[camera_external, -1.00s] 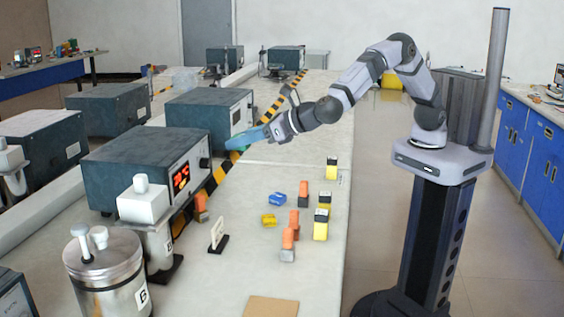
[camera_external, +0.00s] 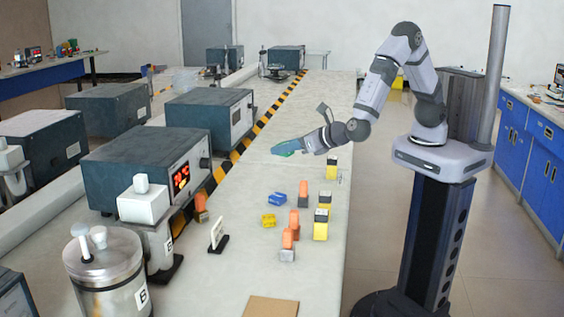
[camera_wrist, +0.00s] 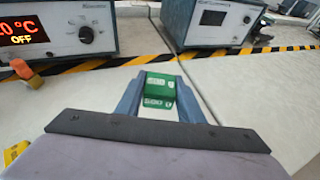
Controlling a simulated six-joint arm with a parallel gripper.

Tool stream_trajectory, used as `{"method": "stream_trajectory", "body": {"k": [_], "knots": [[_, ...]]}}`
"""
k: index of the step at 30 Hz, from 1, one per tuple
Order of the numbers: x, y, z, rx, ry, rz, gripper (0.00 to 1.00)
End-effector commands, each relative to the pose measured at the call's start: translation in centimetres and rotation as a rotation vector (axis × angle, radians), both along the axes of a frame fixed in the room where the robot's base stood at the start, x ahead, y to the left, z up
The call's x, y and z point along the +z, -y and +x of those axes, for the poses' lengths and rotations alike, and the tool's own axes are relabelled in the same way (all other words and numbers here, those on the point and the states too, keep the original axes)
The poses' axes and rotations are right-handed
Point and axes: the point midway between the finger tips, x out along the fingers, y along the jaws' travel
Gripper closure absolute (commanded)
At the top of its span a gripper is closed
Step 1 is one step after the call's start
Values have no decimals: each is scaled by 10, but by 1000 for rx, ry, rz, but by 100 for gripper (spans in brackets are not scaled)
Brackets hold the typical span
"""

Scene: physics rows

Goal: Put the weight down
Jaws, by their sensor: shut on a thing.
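My gripper (camera_external: 287,147) is low over the pale bench (camera_external: 262,180). In the wrist view its blue-grey fingers (camera_wrist: 159,98) are shut on a green weight (camera_wrist: 158,84), one finger on each side. The weight has pale printed marks that are hard to read. A bit of green at the fingertips shows in the external view. I cannot tell whether the weight's underside touches the bench.
A yellow-black block (camera_external: 331,169) stands near my gripper. Blue (camera_external: 277,198), yellow (camera_external: 268,220) and orange-grey (camera_external: 288,240) blocks are nearer the front. A heater box with a red display (camera_external: 150,165) stands left, beyond black-yellow tape (camera_external: 262,117). Bare bench lies around the gripper.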

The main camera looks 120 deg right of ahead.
Motion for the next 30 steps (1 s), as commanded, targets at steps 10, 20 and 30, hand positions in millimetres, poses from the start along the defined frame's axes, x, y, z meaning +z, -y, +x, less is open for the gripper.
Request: {"method": "stream_trajectory", "body": {"k": [10,20,30], "knots": [[-28,0,0,-3,-3,-4,100],[-56,0,1,-3,3,-3,100],[-77,0,0,-2,-2,-2,100]]}}
